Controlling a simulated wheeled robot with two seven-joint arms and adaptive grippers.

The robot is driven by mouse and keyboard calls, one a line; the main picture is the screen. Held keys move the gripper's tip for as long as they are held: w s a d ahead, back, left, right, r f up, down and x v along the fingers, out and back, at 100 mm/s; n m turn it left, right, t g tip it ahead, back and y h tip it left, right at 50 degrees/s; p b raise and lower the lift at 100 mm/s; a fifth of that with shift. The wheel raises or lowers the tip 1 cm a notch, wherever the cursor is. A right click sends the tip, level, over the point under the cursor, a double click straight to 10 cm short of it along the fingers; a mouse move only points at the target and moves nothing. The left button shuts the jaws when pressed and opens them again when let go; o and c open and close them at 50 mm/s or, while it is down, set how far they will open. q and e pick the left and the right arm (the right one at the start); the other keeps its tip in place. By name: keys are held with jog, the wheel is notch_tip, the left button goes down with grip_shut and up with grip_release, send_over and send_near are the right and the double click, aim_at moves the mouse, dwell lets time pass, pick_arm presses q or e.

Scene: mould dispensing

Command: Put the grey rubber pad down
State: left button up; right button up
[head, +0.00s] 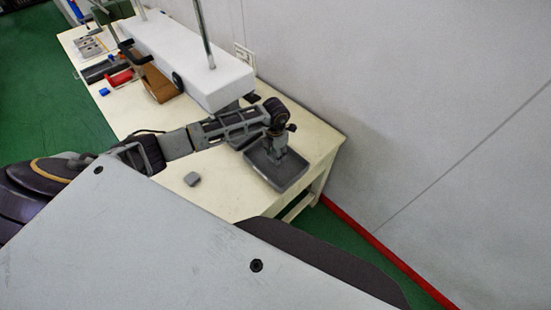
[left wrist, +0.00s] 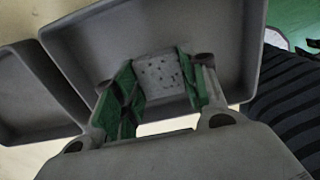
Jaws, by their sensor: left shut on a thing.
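My left gripper (head: 278,153) points down over the grey tray (head: 283,184) at the right end of the table. In the left wrist view, my left gripper (left wrist: 162,80) has its green-lined fingers on both sides of a light grey, speckled square pad (left wrist: 160,72), and is shut on it. The grey tray (left wrist: 218,30) lies behind the pad in that view. I cannot tell whether the pad touches the tray floor. In the head view the held pad is hidden by the gripper. My right gripper is not in view.
A small grey block (head: 192,179) lies on the cream table (head: 225,196). A second tray (left wrist: 30,95) is beside the first one. A long white box (head: 185,62), a brown piece (head: 160,84) and a red bin (head: 120,78) stand farther back. A wall is at the right.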

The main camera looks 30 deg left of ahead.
pick_arm(q)
jog(key=shift+f, duration=0.1)
notch_tip(320, 180, down, 2)
jog(key=shift+f, duration=0.15)
jog(key=shift+f+p, duration=0.3)
jog(key=shift+f, duration=0.25)
jog(key=shift+f, duration=0.15)
jog(key=o, duration=1)
